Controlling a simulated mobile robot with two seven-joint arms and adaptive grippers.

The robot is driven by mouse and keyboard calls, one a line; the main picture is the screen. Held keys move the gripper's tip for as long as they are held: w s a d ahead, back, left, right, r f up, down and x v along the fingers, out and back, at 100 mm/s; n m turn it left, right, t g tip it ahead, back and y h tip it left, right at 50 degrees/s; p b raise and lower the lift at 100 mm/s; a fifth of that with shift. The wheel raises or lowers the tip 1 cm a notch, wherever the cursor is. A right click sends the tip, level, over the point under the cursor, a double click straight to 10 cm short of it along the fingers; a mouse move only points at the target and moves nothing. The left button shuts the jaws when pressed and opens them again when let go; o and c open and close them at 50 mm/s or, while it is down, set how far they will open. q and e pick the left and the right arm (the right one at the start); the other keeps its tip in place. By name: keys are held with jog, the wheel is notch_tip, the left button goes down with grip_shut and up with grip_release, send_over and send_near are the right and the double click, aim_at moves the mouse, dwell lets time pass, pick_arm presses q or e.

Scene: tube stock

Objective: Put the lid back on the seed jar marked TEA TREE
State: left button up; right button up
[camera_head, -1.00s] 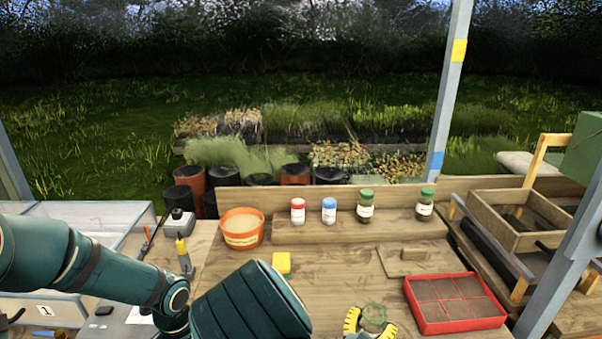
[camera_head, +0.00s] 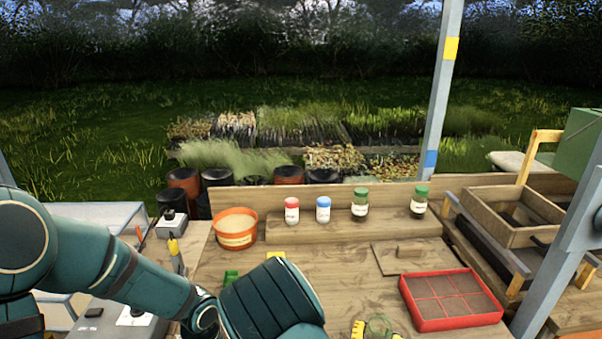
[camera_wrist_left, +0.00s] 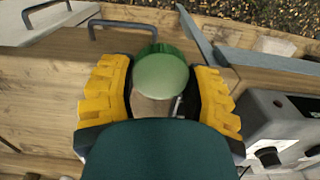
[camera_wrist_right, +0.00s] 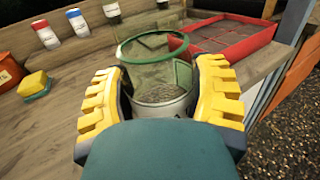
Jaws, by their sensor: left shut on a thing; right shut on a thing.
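My left gripper (camera_wrist_left: 158,95) is shut on a green lid (camera_wrist_left: 162,75), held between its yellow fingers. In the head view a green piece, apparently this lid (camera_head: 231,277), shows beside my left arm. My right gripper (camera_wrist_right: 160,105) is shut on an open glass jar (camera_wrist_right: 160,85) with a green rim and some contents low inside. The jar also shows from above at the bottom edge of the head view (camera_head: 380,326), with a yellow finger of my right gripper (camera_head: 376,332) beside it. The lid and jar are apart. I cannot read any label on the held jar.
On the back shelf stand a red-lidded jar (camera_head: 292,211), a blue-lidded jar (camera_head: 323,210) and two green-lidded jars (camera_head: 360,205) (camera_head: 418,202). An orange pot (camera_head: 236,229), a yellow sponge (camera_head: 276,256), a wooden board (camera_head: 425,257) and a red tray (camera_head: 452,300) are on the bench.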

jog(key=a+n+y, duration=0.2)
jog(key=a+y, duration=0.2)
jog(key=w+a+f+n+t+y, duration=0.1)
jog(key=a+n+y, duration=0.2)
jog(key=a+y, duration=0.1)
jog(key=w+a+f+n+y, duration=0.1)
jog(key=a+n+y, duration=0.2)
jog(key=a, duration=0.3)
jog(key=shift+w+t+y, duration=0.1)
jog(key=shift+t+y, duration=0.3)
jog(key=shift+y, duration=0.4)
pick_arm(q)
jog(key=w+d+r+n, duration=0.3)
jog(key=w+d+r, duration=0.3)
jog(key=d, duration=0.3)
jog(key=d+r+n, duration=0.3)
jog(key=d+r, duration=0.5)
jog(key=d, duration=0.5)
jog(key=shift+w+r, duration=0.15)
jog(key=shift+w, duration=0.2)
jog(key=shift+a, duration=0.1)
jog(key=shift+f, duration=2.05)
